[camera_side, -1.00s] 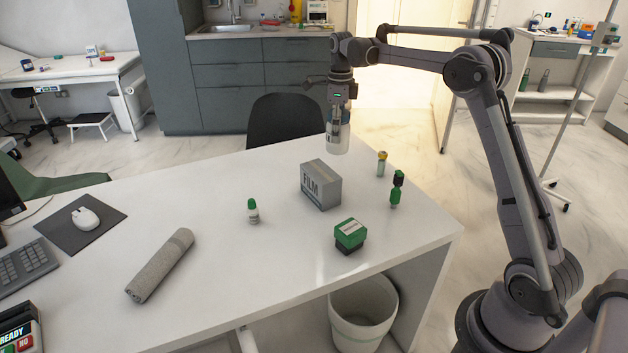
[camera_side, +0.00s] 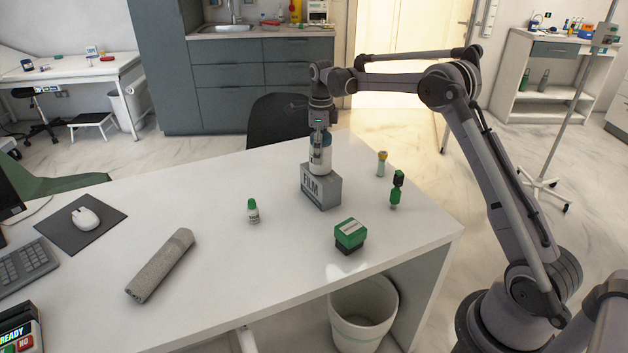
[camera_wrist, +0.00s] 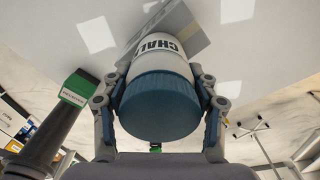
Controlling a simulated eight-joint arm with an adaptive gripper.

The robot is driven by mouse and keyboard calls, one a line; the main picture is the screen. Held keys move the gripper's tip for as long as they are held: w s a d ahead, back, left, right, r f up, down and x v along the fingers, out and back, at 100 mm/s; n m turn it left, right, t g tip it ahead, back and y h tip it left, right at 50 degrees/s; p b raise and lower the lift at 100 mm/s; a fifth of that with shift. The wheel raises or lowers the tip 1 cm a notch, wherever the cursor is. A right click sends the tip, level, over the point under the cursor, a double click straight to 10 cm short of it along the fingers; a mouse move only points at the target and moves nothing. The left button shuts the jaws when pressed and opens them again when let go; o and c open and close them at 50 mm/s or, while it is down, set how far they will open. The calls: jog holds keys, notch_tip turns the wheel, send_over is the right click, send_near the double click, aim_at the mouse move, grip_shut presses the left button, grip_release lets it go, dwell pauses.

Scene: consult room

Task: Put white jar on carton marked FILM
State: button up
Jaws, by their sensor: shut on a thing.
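The white jar (camera_side: 320,163) is upright between the fingers of my gripper (camera_side: 320,142), at the top of the grey carton marked FILM (camera_side: 321,190). From the side view I cannot tell whether its base touches the carton. In the wrist view the jar (camera_wrist: 160,48) has a blue lid and dark lettering beginning "CHAL". My gripper (camera_wrist: 160,105) is shut on it, with a finger on each side. Part of the carton (camera_wrist: 185,22) shows behind the jar in the wrist view.
A grey roll (camera_side: 160,265) lies at the left. The white table (camera_side: 230,285) is clear towards the front.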

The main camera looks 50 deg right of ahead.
jog(key=shift+f, duration=0.1)
jog(key=o, duration=1.2)
